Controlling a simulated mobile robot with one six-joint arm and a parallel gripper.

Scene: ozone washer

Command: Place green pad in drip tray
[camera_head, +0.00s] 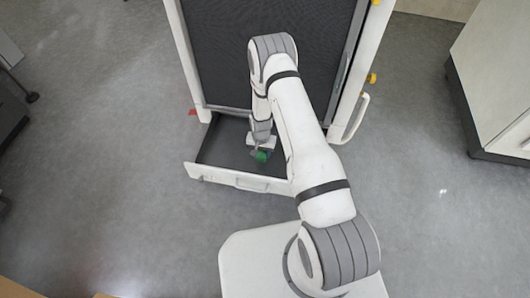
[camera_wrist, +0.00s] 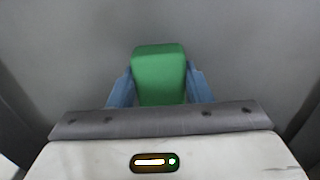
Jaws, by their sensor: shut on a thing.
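The green pad (camera_wrist: 160,72) is between the two blue-grey fingers of my gripper (camera_wrist: 160,90) in the wrist view. My gripper is shut on it. In the head view the green pad (camera_head: 261,156) shows at the end of my gripper (camera_head: 259,150), over the pulled-out drip tray (camera_head: 238,180). The tray is a white-fronted drawer with a dark grey inside, at the foot of the washer. Whether the pad touches the tray floor cannot be told. My arm hides the tray's right part.
The white-framed washer (camera_head: 190,50) with a dark mesh panel stands behind the tray, with a handle (camera_head: 356,117) at its right. A white cabinet (camera_head: 500,80) stands at the right. Grey floor (camera_head: 120,190) is clear to the left.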

